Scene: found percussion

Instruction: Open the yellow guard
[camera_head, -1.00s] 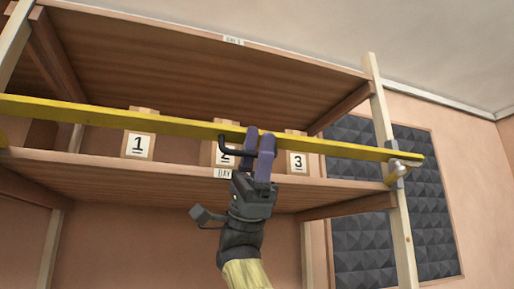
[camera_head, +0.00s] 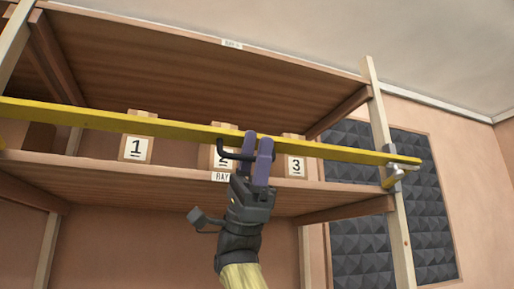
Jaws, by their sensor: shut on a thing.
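The yellow guard (camera_head: 325,150) is a long bar running across the front of the shelf bay, sloping slightly down to the right in the picture. Its right end sits at a metal bracket (camera_head: 393,176) on the right post. A black handle (camera_head: 232,155) sticks out from the guard in front of box 2. My gripper (camera_head: 258,145) has its purple fingers at the right part of the handle, shut on it. The fingers partly hide the handle and the guard behind them.
Behind the guard stand box 1 (camera_head: 137,148), box 2 (camera_head: 219,160) and box 3 (camera_head: 296,166), on the shelf (camera_head: 100,168). The upper shelf (camera_head: 200,65) is above. Dark foam panels (camera_head: 428,195) hang on the wall at right. The space below the shelf looks free.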

